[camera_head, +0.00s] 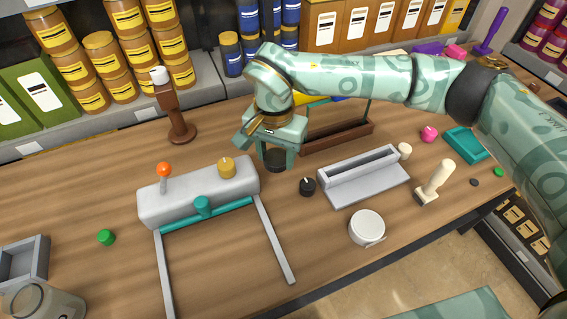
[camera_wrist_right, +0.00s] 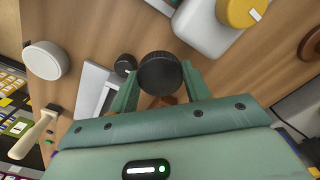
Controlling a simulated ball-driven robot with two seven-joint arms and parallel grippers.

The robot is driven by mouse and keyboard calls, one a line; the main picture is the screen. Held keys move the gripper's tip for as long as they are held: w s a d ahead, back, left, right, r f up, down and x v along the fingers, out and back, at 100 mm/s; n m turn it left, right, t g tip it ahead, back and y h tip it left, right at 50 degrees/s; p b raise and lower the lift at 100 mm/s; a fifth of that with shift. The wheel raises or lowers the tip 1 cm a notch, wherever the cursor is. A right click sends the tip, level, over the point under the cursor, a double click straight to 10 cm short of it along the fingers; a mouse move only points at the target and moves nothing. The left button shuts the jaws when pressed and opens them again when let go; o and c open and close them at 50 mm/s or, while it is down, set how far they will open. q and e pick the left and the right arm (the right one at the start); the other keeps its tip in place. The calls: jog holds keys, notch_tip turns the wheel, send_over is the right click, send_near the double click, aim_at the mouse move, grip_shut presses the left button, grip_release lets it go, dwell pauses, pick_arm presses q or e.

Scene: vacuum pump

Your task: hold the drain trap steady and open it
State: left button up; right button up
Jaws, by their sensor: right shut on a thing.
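My right gripper (camera_head: 275,158) is shut on a dark ribbed round knob or cap (camera_wrist_right: 160,73), between its fingers in the right wrist view. In the head view this dark piece (camera_head: 275,164) is between the fingertips, right of the grey pump body (camera_head: 150,206); I cannot tell whether it touches the table. A little brown shows behind it in the wrist view. The pump body has an orange-topped lever (camera_head: 164,170), a yellow knob (camera_head: 227,167) and a teal bar (camera_head: 230,211). I cannot tell which piece is the drain trap. My left gripper is not in view.
A small black knob (camera_head: 307,187), a grey slotted tray (camera_head: 372,192), a white round cup (camera_head: 367,228) and a cream-handled tool (camera_head: 435,181) lie to the right. A brown rack (camera_head: 340,136) is behind. A clear jar (camera_head: 42,303) stands at front left.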

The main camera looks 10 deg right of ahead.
jog(key=w+f, duration=0.1)
jog(key=w+d+f, duration=0.1)
jog(key=f, duration=0.1)
jog(key=w+d+f, duration=0.1)
jog(key=shift+f+b, duration=0.4)
jog(key=f, duration=0.3)
jog(key=shift+w+d+f+b, duration=0.15)
jog(key=shift+w+f+b, duration=0.1)
jog(key=shift+f+b, duration=0.15)
jog(key=o, duration=1.1)
jog(key=shift+f, duration=0.1)
notch_tip(320, 180, up, 12)
jog(key=shift+r+p, duration=0.2)
jog(key=shift+p, duration=0.75)
